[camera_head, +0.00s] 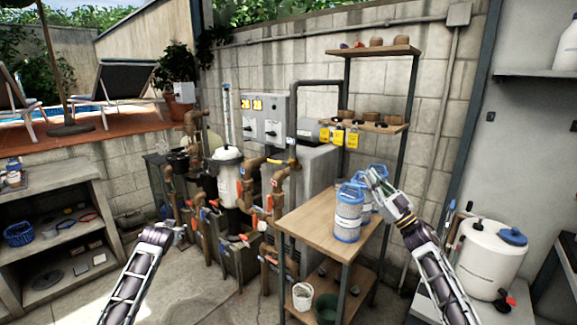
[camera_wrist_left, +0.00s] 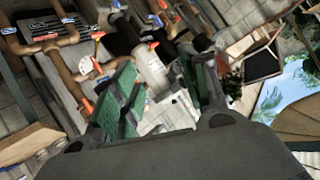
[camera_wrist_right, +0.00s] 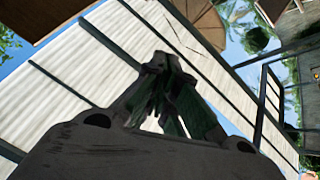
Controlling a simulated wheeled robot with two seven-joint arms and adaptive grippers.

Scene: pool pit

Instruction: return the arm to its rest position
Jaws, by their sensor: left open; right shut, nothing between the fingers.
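My left gripper (camera_head: 179,229) is in the lower left of the head view, in front of the pipework. In the left wrist view its two fingers (camera_wrist_left: 160,90) stand apart with nothing between them. My right gripper (camera_head: 374,175) is raised over the wooden table (camera_head: 312,226), at the blue-and-white canisters. In the right wrist view its fingers (camera_wrist_right: 168,85) meet at the tips and hold nothing. In the head view the right gripper overlaps the rear canister; I cannot tell whether they touch.
A blue-and-white canister (camera_head: 348,212) stands on the table. A tall shelf (camera_head: 373,50) rises behind it. A white tank (camera_head: 490,258) stands right of my right arm. Pipes with red valves (camera_head: 272,200) lie beyond my left gripper. A low shelf unit (camera_head: 52,190) is at the left.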

